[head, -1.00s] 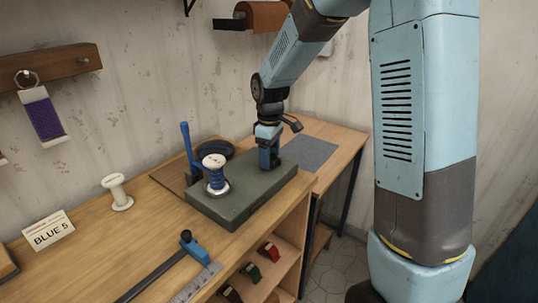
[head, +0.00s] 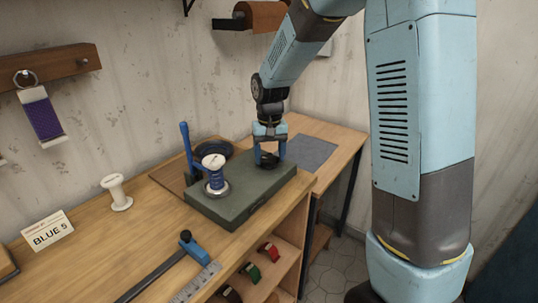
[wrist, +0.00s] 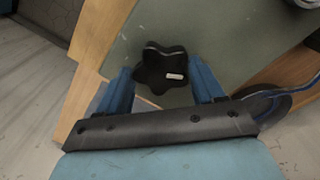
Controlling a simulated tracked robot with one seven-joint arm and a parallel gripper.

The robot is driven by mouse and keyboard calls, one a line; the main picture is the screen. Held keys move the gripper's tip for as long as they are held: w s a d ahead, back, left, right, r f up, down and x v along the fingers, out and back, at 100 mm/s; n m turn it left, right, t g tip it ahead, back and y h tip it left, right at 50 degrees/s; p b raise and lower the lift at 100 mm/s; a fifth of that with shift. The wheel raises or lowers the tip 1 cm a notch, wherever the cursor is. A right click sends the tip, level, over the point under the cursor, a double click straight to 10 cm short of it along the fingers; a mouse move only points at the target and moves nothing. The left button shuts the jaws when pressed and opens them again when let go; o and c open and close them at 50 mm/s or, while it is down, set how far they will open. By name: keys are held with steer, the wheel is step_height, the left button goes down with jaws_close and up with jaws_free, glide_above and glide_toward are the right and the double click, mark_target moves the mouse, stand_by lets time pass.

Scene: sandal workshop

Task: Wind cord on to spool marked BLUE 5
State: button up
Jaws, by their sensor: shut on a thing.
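My gripper (head: 269,160) points down at the green-grey base (head: 240,208), shut on a black lobed knob (wrist: 163,68) that sits between its blue fingers. To its left on the base stands a spool wound with blue cord (head: 215,178), with a white top, beside an upright blue handle (head: 186,145). A dark round dish (head: 222,147) lies behind them. In the wrist view, blue cord (wrist: 288,92) runs by a dark disc (wrist: 266,104). A "BLUE 5" card (head: 48,234) stands at the left near a bare white spool (head: 116,193).
A blue-headed bar tool (head: 186,240) and a ruler (head: 196,285) lie at the bench front. A purple-wound card (head: 42,118) hangs from a wall rail. Several coloured items sit on shelves below. A grey mat (head: 309,151) lies on the right bench. Bare wood surrounds the white spool.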

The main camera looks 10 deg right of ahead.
mark_target(269, 158)
steer(key=m, duration=0.4)
steer(key=shift+a, duration=0.1)
steer(key=m, duration=0.4)
steer(key=shift+s+m, duration=0.1)
steer(key=shift+m, duration=0.2)
stand_by(0.4)
steer(key=o, duration=1)
steer(key=shift+o, duration=0.2)
step_height(269, 158, up, 14)
steer(key=shift+f, duration=0.15)
